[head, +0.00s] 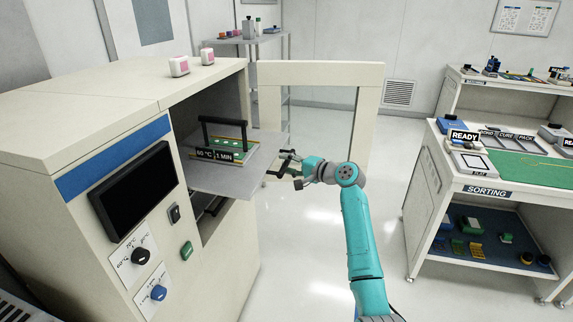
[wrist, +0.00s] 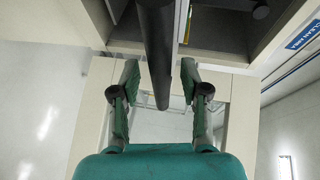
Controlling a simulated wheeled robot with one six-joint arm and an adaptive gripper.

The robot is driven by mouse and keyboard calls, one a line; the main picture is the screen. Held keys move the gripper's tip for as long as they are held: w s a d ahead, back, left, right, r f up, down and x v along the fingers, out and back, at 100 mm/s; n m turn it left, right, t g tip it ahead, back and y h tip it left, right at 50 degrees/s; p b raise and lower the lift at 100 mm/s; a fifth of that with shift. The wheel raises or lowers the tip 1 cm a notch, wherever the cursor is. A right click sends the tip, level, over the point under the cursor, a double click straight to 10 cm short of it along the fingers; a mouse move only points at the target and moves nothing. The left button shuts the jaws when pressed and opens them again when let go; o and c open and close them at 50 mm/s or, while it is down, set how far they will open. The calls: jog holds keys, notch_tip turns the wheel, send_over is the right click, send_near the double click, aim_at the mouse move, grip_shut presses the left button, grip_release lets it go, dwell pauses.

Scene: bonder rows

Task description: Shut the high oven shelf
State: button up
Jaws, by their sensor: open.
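The high oven shelf (head: 232,180) is a grey plate slid out of the oven's upper opening. On it sits a carrier with a green board (head: 219,138), a black handle frame and a label reading 60 °C 1 MIN. My gripper (head: 279,165) is at the shelf's front right edge, open. In the wrist view, a dark round bar (wrist: 155,50) runs between the two spread fingers of my gripper (wrist: 160,72), with gaps on both sides. It looks like the shelf's front handle; whether a finger touches it I cannot tell.
The oven (head: 75,130) stands at left, with its framed door (head: 373,100) swung open behind the shelf. A lower opening with a dark handle (head: 213,207) lies beneath. The sorting bench (head: 470,178) is at right. The floor between is clear.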

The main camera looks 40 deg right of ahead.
jog(key=shift+w+a, duration=0.15)
jog(key=shift+w, duration=0.25)
jog(key=shift+c, duration=0.2)
grip_shut()
